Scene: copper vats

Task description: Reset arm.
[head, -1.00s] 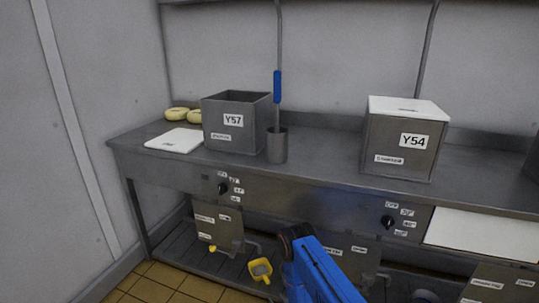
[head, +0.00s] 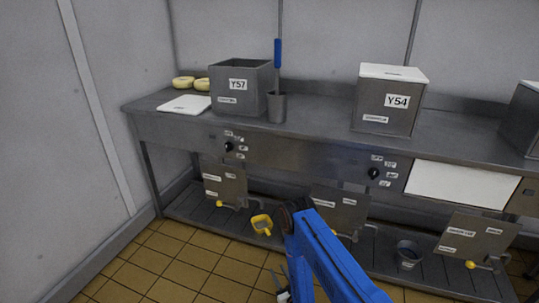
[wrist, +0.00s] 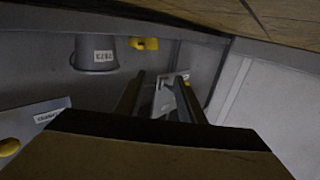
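My blue arm rises from the bottom of the head view, in front of the metal counter (head: 300,128). My gripper (head: 278,284) shows small and partly cut off at the bottom edge, low over the tiled floor. In the wrist view its two dark fingers stand apart, with nothing seen held between them (wrist: 160,96). The fingertips appear clear of the things behind them.
On the counter stand vat Y57 (head: 238,100) and vat Y54 (head: 394,101). A yellow scoop (head: 262,225) and a grey bucket (head: 409,256) are on the slatted lower shelf (head: 385,262). The tiled floor (head: 165,265) at left is clear.

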